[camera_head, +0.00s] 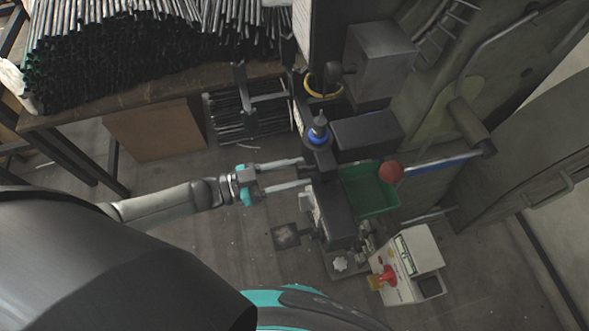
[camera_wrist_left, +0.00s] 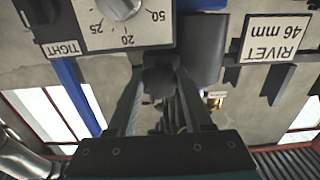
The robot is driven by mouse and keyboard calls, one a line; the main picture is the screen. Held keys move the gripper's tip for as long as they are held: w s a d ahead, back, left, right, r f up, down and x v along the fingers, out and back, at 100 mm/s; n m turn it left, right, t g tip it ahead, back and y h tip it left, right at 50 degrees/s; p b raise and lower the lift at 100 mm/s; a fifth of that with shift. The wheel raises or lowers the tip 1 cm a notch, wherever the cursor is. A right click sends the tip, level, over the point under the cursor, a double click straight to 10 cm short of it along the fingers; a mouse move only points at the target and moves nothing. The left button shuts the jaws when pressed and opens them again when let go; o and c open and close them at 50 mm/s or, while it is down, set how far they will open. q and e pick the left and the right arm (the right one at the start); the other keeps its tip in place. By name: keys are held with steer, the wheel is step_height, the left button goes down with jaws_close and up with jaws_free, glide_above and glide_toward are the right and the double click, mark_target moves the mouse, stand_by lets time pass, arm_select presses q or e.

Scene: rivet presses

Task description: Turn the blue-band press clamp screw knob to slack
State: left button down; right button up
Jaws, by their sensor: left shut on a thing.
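The press (camera_head: 335,205) stands upright right of centre in the head view, with a blue band (camera_head: 318,134) around its top post. My left gripper (camera_head: 306,172) reaches in from the left, its fingers at the side of the press head. In the left wrist view a dark lobed knob (camera_wrist_left: 160,80) sits between the fingertips, and the gripper is shut on it. The knob is hidden in the head view. Above it in the wrist view is a plate with a dial (camera_wrist_left: 120,8) and a TIGHT label (camera_wrist_left: 62,48). My right gripper is not in view.
A lever with a red ball (camera_head: 390,172) extends over a green bin (camera_head: 366,190) right of the press. A control box (camera_head: 412,255) with a red button stands below right. Bundled rods (camera_head: 150,40) fill a bench at upper left. Open floor lies left of the press.

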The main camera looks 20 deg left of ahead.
arm_select(q)
steer(key=shift+n, duration=0.6)
steer(key=shift+c, duration=1.5)
jaws_free()
steer(key=b+v, duration=0.1)
steer(key=v, duration=1.4)
steer(key=shift+s, duration=0.1)
